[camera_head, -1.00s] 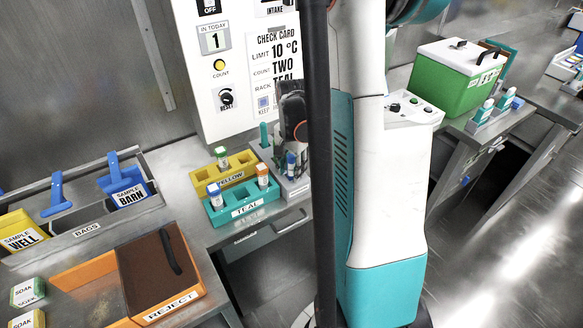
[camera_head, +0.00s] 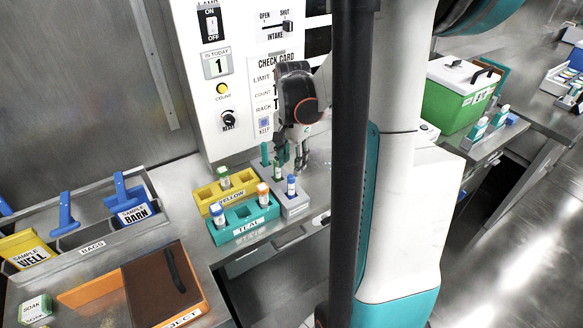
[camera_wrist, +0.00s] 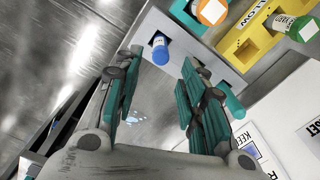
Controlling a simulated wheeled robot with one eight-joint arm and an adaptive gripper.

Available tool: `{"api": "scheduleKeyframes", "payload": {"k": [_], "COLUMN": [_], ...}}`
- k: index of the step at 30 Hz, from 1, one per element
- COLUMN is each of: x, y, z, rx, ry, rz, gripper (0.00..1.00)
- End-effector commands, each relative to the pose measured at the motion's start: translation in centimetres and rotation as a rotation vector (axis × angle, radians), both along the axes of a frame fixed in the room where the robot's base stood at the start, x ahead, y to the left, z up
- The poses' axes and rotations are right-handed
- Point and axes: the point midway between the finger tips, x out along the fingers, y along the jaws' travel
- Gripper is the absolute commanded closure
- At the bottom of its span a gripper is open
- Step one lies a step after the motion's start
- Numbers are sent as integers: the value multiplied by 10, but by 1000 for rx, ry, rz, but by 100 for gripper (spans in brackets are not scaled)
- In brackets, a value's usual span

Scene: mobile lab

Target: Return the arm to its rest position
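My gripper (camera_head: 292,158) points down just above the grey rack (camera_head: 297,207), in front of the check card panel. In the wrist view its two teal-padded fingers (camera_wrist: 158,80) stand apart with nothing between them. A blue-capped vial (camera_head: 291,186) stands in the grey rack below and in front of the fingers; it also shows in the wrist view (camera_wrist: 160,50). My arm's white links are partly hidden by the dark pole in the head view.
The teal rack (camera_head: 243,229) holds a blue-capped and an orange-capped vial. The yellow rack (camera_head: 212,196) holds a green-capped vial. The control panel (camera_head: 195,60) rises close behind. The brown-lidded reject box (camera_head: 155,290) and bag bin (camera_head: 93,247) are left. A green cooler (camera_head: 445,105) stands right.

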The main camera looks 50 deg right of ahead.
Motion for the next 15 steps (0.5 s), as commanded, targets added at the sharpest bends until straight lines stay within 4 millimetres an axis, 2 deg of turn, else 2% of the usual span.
{"api": "scheduleKeyframes", "payload": {"k": [4, 15], "x": [0, 0], "y": [0, 0], "z": [10, 11], "rx": [0, 0], "ry": [0, 0], "rz": [0, 0], "gripper": [62, 62]}}
